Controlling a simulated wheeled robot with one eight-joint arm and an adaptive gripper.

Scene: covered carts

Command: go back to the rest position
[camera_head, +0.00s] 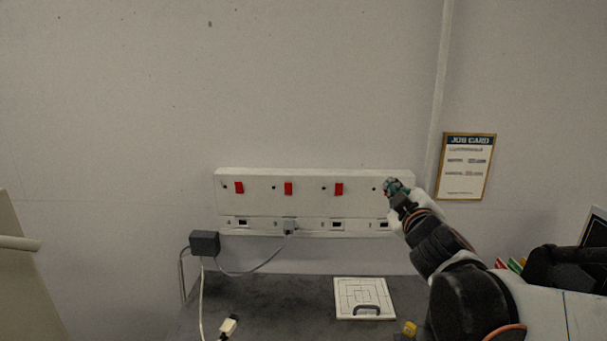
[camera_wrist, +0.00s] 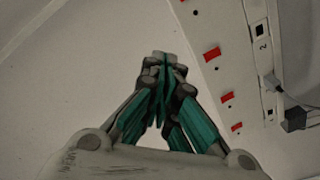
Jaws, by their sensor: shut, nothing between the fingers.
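My gripper (camera_head: 391,187) is raised in front of the right end of a white wall panel (camera_head: 262,204) in the head view. My arm reaches up to it from the lower right. In the wrist view my gripper (camera_wrist: 161,60) is shut, its teal fingers together at the tips with nothing between them. The panel also shows in the wrist view (camera_wrist: 222,60), to the right of the fingers. I cannot tell whether the fingertips touch the panel. The panel has red switches (camera_head: 288,188) and a row of sockets below; the area behind my gripper is hidden.
A grey plug (camera_head: 289,226) sits in one socket, its cable running to a dark box (camera_head: 205,243). A loose white connector (camera_head: 228,325) and a white board with a handle (camera_head: 364,299) lie on the dark cart top (camera_head: 290,300). A framed job card (camera_head: 466,167) hangs right.

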